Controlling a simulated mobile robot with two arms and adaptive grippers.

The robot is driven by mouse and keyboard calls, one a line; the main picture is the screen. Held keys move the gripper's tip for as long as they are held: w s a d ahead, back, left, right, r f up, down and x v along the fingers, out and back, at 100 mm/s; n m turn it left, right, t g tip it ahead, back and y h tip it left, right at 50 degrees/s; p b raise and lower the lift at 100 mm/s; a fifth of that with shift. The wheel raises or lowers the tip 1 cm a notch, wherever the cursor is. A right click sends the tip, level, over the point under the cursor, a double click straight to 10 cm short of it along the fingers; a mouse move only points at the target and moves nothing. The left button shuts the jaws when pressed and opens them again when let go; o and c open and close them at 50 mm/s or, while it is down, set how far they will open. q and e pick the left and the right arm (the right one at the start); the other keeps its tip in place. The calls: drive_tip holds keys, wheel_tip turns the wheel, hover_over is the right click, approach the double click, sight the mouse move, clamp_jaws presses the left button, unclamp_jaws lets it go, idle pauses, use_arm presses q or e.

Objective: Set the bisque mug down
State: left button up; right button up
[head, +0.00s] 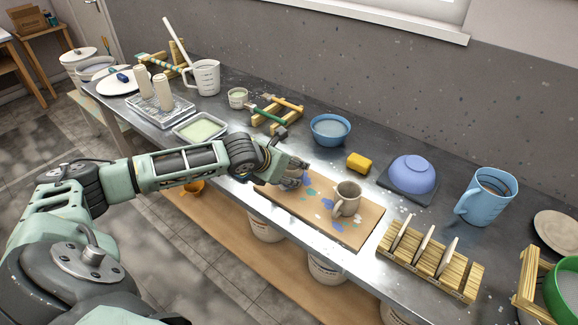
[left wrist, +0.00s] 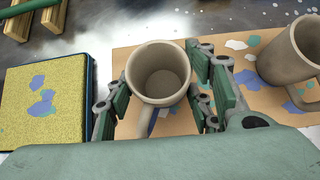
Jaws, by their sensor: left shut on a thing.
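My left gripper (head: 292,174) is at the left end of a tan board (head: 322,222) with blue, white and green paint marks. In the left wrist view the gripper (left wrist: 160,105) is shut on a plain beige-grey mug (left wrist: 157,78), with fingers on both sides. The mug is upright and empty, its handle towards my wrist. Its base is hidden, so I cannot tell whether it touches the board. A second similar mug (head: 347,199) stands on the board to the right; it also shows in the left wrist view (left wrist: 292,55). My right gripper is not in view.
A yellow pad with blue marks (left wrist: 42,100) lies left of the board. A slotted wooden rack (head: 430,262) stands right of the board. Behind are a yellow sponge (head: 359,163), a blue bowl (head: 330,130) and an upturned bowl (head: 412,174). Bare board lies between the mugs.

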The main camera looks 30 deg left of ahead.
use_arm(q)
drive_tip(key=shift+f, duration=0.1)
drive_tip(key=o, duration=1.5)
drive_tip(key=shift+o, duration=0.2)
drive_tip(key=shift+s+a+r, duration=0.1)
drive_tip(key=shift+s+r, duration=0.05)
drive_tip(key=shift+r, duration=0.2)
drive_tip(key=b+v, duration=0.1)
drive_tip(key=v, duration=1)
drive_tip(key=shift+s+r, duration=0.15)
drive_tip(key=shift+s, duration=0.05)
